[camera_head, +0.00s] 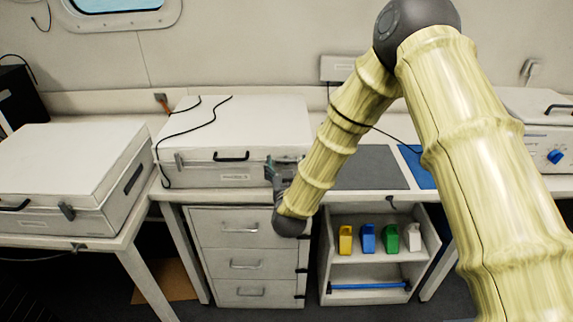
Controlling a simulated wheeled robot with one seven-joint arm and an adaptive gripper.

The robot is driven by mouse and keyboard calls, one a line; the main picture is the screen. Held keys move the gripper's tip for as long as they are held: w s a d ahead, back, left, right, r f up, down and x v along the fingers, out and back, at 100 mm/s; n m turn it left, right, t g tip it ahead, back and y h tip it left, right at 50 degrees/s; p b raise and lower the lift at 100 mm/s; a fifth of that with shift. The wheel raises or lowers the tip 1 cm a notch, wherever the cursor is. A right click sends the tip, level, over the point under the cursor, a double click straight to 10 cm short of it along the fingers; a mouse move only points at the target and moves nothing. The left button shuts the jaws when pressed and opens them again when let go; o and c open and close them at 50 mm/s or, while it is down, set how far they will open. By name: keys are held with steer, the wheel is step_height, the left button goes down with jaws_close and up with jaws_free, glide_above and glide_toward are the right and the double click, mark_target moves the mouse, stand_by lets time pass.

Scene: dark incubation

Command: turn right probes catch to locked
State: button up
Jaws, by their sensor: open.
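A white lidded case (225,118) stands on the bench left of centre, its lid down. It has a black front handle (231,156) and a small label (236,177) that is too small to read surely. A grey catch (179,161) shows at the left of its front. My gripper (271,169) is at the right end of the case's front, beside the label, with its fingers pointing up. It looks open. It covers the place where a right catch would show, so I cannot see that catch or its position.
Another white case (70,160) stands on the left table. Drawers (241,250) and a shelf with coloured holders (368,240) are below the bench. A grey mat (365,170) lies right of my gripper. A device with a blue knob (555,156) is at far right. Black cable crosses the middle case's lid.

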steer(key=c, duration=1)
steer(key=shift+f+b, duration=0.1)
steer(key=shift+b, duration=0.3)
steer(key=m+b, duration=0.3)
steer(key=shift+d+f, duration=0.1)
steer(key=shift+f, duration=0.05)
steer(key=m+b, duration=0.6)
steer(key=b, duration=0.1)
steer(key=shift+d+f, duration=0.1)
steer(key=m+b, duration=0.4)
steer(key=shift+m, duration=0.4)
steer(key=shift+m+b, duration=1.95)
steer(key=shift+m, duration=0.05)
